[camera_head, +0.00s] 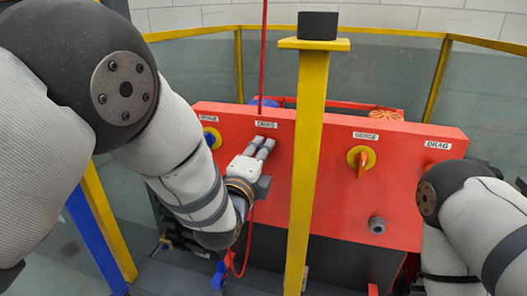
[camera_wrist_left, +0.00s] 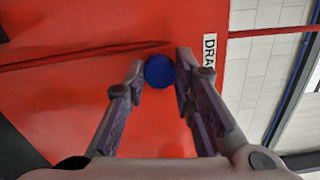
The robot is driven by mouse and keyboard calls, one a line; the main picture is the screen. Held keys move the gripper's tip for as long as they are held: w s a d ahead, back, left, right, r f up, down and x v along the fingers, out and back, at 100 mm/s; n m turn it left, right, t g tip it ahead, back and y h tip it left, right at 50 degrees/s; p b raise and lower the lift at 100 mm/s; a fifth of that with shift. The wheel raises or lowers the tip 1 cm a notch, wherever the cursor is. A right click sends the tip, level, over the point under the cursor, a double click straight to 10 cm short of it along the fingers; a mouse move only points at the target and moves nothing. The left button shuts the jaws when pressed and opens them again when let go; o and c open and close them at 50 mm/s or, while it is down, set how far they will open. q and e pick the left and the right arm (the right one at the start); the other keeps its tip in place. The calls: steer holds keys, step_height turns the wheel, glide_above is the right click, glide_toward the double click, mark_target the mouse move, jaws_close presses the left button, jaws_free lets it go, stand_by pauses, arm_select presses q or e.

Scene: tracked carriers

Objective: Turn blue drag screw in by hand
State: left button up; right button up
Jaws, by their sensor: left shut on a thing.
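The blue drag screw (camera_wrist_left: 159,71) is a round blue head on the red panel, beside a white DRAG label (camera_wrist_left: 209,50) in the left wrist view. My left gripper (camera_head: 266,148) reaches the red panel just below the left DRAG label (camera_head: 267,124). It is shut on the blue drag screw, whose head sits between the two fingertips (camera_wrist_left: 160,80) in the left wrist view. In the head view the fingers hide the screw. My right arm comes in at the right, but its gripper is not in view.
A yellow post (camera_head: 308,140) stands in front, right of my left gripper. Yellow rails run behind.

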arm_select(q)
steer(key=m, duration=1)
steer(key=shift+r, duration=0.2)
steer(key=o, duration=0.9)
steer(key=shift+f, duration=0.1)
steer(key=shift+o, duration=0.2)
steer(key=n, duration=2.9)
